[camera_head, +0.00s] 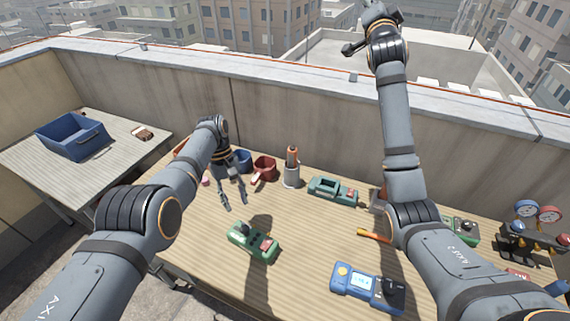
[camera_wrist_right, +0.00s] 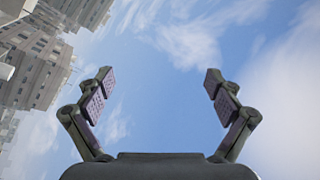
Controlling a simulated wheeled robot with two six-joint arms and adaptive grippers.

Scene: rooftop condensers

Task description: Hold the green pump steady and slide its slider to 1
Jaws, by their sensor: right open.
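Several green devices are on the wooden table; I cannot tell for sure which is the pump. One green device (camera_head: 252,242) with a black knob and a red part lies front and centre. Another, with a carry handle (camera_head: 333,191), stands further back by the wall. A third (camera_head: 460,230) is at the right, partly hidden by my right arm. My left gripper (camera_head: 236,204) hangs fingers down, open and empty, behind the front green device and apart from it. My right gripper (camera_wrist_right: 158,76) is raised high, open and empty, with only sky between its fingers. No slider position is readable.
A blue meter (camera_head: 367,289) lies at the table's front. A red mug (camera_head: 264,168), a grey holder (camera_head: 291,176) and an orange-handled tool (camera_head: 374,236) are nearby. Gauges (camera_head: 537,212) stand far right. A blue bin (camera_head: 73,137) is on the side table. A parapet wall runs behind.

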